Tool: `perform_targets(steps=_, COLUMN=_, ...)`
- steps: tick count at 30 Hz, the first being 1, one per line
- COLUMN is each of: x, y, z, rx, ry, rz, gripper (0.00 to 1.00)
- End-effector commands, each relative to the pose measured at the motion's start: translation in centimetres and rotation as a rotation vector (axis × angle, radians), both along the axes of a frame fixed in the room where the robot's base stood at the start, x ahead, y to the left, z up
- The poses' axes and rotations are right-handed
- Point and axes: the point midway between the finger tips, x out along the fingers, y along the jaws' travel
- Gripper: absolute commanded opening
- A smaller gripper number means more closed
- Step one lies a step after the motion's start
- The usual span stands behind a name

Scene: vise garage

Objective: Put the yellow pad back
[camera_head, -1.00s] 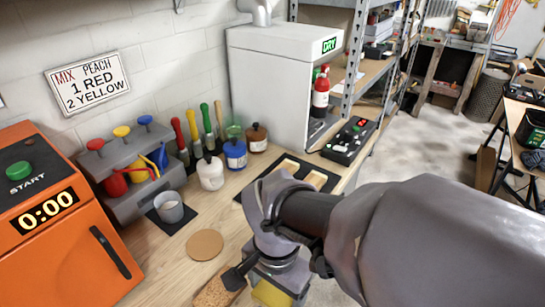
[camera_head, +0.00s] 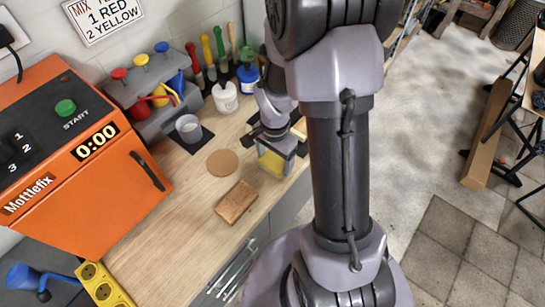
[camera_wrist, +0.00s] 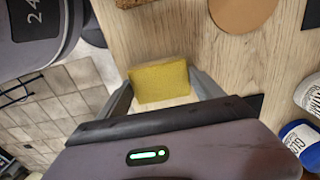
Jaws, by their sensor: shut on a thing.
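The yellow pad (camera_head: 271,163) is between the fingers of my gripper (camera_head: 270,168), near the front edge of the wooden worktop. In the wrist view the pad (camera_wrist: 159,83) sits between both fingertips, with bare wood behind it. My gripper (camera_wrist: 163,92) is shut on it. I cannot tell whether the pad touches the worktop. A dark mat (camera_head: 301,131) lies just behind my gripper, mostly hidden by my arm.
A brown cork-like block (camera_head: 237,201) and a round tan disc (camera_head: 222,163) lie left of my gripper. A grey cup (camera_head: 188,127), white jar (camera_head: 225,97) and blue jar (camera_head: 247,78) stand behind. The orange machine (camera_head: 85,160) fills the left. Open worktop lies before it.

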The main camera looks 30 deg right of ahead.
Motion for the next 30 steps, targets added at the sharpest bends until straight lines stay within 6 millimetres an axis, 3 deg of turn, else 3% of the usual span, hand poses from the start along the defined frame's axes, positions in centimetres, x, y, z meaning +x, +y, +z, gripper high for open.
perform_targets(steps=10, x=0.0, y=0.0, z=-0.5, rx=0.000, ry=-0.002, rz=0.000, gripper=0.32)
perform_targets(steps=11, x=0.0, y=0.0, z=-0.5, rx=0.000, ry=-0.002, rz=0.000, gripper=0.78)
perform_targets(steps=14, x=0.0, y=0.0, z=-0.4, rx=0.000, ry=-0.002, rz=0.000, gripper=0.98)
perform_targets(steps=23, x=0.0, y=0.0, z=-0.2, rx=0.000, ry=-0.002, rz=0.000, gripper=0.98)
perform_targets(steps=26, x=0.1, y=0.0, z=1.1, rx=-0.001, ry=-0.004, rz=0.000, gripper=0.98)
perform_targets(steps=30, x=0.1, y=0.0, z=5.2, rx=-0.002, ry=-0.007, rz=0.001, gripper=0.98)
